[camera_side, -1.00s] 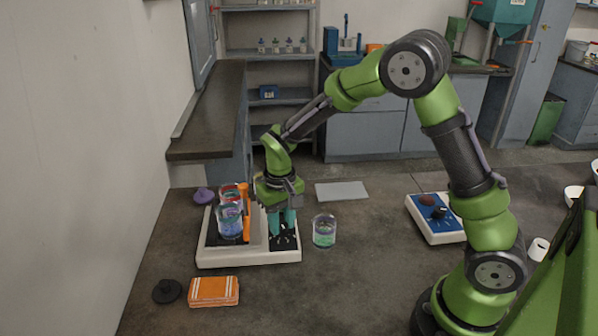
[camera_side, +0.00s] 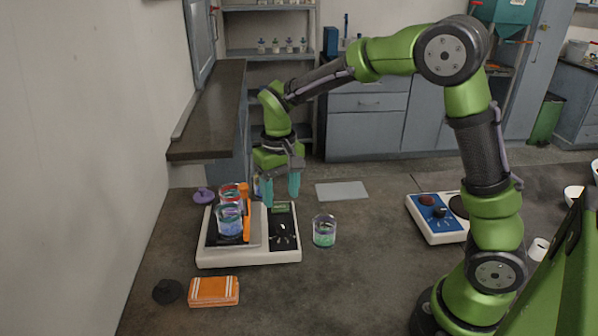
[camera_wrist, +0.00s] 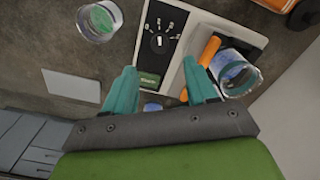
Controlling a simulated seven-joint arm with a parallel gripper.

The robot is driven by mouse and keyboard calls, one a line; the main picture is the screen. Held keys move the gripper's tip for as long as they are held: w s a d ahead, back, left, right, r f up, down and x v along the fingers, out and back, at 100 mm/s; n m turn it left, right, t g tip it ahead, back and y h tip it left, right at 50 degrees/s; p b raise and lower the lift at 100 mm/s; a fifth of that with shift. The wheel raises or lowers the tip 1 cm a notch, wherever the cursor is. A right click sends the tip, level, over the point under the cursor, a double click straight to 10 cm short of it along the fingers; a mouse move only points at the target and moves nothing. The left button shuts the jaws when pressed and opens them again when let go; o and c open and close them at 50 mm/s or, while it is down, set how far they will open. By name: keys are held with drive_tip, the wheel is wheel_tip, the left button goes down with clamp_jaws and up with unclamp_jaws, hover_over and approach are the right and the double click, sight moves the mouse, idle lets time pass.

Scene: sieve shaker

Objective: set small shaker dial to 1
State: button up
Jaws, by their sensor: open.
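The small shaker (camera_side: 247,256) is a low white box on the table. In the side view it has a grey platform on its left and a black control panel (camera_side: 284,242) with a dial on its right. In the wrist view the panel shows a dial (camera_wrist: 160,41) with a white pointer mark, printed numbers around it and a green display (camera_wrist: 149,79). The numbers are too small to read for sure. My gripper (camera_side: 281,201) is open and empty, with teal fingers above the rear of the panel. It also shows in the wrist view (camera_wrist: 163,88), apart from the dial.
Glass beakers (camera_side: 229,220) and an orange clamp stand on the platform. A glass beaker (camera_side: 324,231) stands right of the shaker. A blue-and-white device (camera_side: 433,212) is farther right. An orange box (camera_side: 214,291) and dark lid (camera_side: 167,291) lie in front.

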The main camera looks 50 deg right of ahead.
wheel_tip(320, 180, up, 8)
drive_tip(key=shift+r, duration=0.2)
drive_tip(key=s+r+t+y, duration=0.2)
drive_tip(key=s+t, duration=0.5)
drive_tip(key=s, duration=1)
drive_tip(key=shift+s+a+r, duration=0.2)
drive_tip(key=shift+s+a, duration=0.15)
drive_tip(key=shift+a, duration=0.1)
drive_tip(key=shift+c, duration=0.3)
